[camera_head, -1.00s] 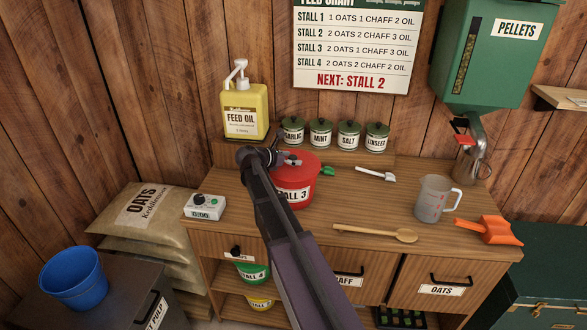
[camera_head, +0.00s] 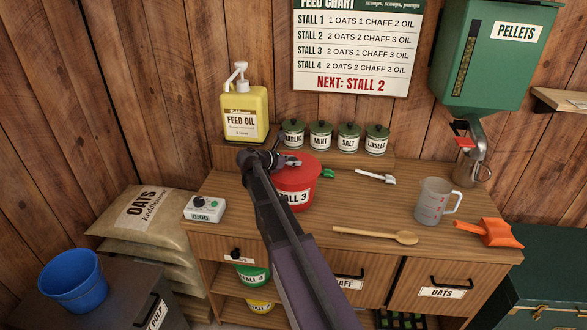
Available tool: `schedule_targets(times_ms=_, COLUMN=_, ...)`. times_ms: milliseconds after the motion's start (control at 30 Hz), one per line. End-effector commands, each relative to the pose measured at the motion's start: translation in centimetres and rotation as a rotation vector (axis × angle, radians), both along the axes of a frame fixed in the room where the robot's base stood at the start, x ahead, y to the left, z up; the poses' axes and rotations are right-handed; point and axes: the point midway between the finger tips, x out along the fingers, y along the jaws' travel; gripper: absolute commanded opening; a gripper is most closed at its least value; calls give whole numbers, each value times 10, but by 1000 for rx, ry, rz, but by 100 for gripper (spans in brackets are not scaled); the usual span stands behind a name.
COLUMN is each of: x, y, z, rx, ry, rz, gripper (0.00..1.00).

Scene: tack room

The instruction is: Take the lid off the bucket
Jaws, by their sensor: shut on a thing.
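The red bucket (camera_head: 298,197) labelled Stall 3 stands on the wooden counter, partly hidden behind my arm. Its red lid (camera_head: 309,167) shows at the top, over the bucket. My gripper (camera_head: 290,160) is at the lid's upper left and is shut on it; the fingertips are small and partly hidden by my own wrist. I cannot tell whether the lid is clear of the rim.
Behind the bucket stand several jars (camera_head: 320,137) and the yellow feed oil bottle (camera_head: 245,112).

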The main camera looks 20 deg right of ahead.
Motion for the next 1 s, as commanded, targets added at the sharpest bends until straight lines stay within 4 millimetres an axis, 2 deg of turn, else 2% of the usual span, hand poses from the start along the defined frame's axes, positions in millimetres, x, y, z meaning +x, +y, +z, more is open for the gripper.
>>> schedule_targets(times_ms=467, x=0, y=0, z=5, rx=1, ry=0, rz=-1, gripper=0)
schedule_targets(times_ms=933, x=0, y=0, z=42, rx=0, ry=0, rz=-1, gripper=0)
schedule_targets(times_ms=1000, x=-23, y=6, z=38, rx=1, ry=1, rz=-1, gripper=0)
